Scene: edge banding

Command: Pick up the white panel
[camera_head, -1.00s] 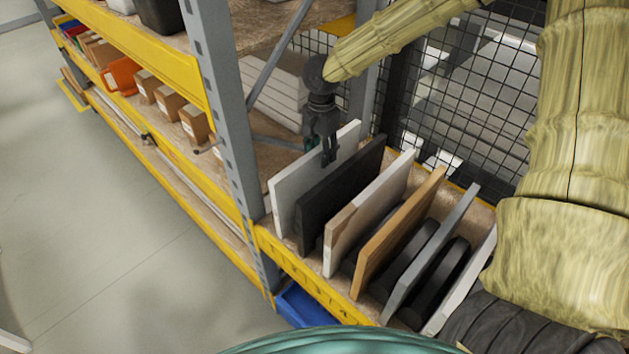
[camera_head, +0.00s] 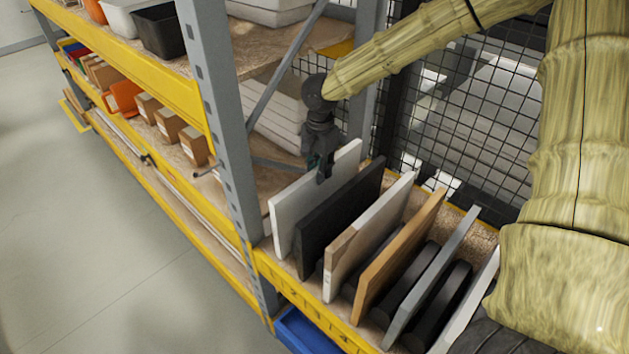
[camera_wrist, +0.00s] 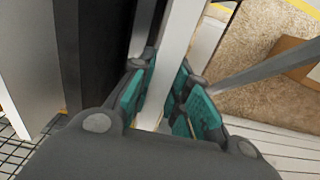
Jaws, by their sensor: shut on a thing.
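The white panel (camera_head: 299,204) stands upright on edge at the left end of a row of panels on the shelf in the head view. My gripper (camera_head: 323,172) is at its upper edge, with the fingers reaching down over it. In the wrist view, the white panel (camera_wrist: 180,45) runs between the two teal-padded fingers (camera_wrist: 164,98), one on each side. The gripper is shut on the panel's edge. The panel's lower part beside the neighbouring panel is partly hidden.
A black panel (camera_head: 318,222) stands close on the right of the white one, followed by several other panels. A grey shelf post (camera_head: 217,120) rises at the left. Wire mesh (camera_head: 465,90) is behind. A blue bin (camera_head: 305,330) sits below the shelf.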

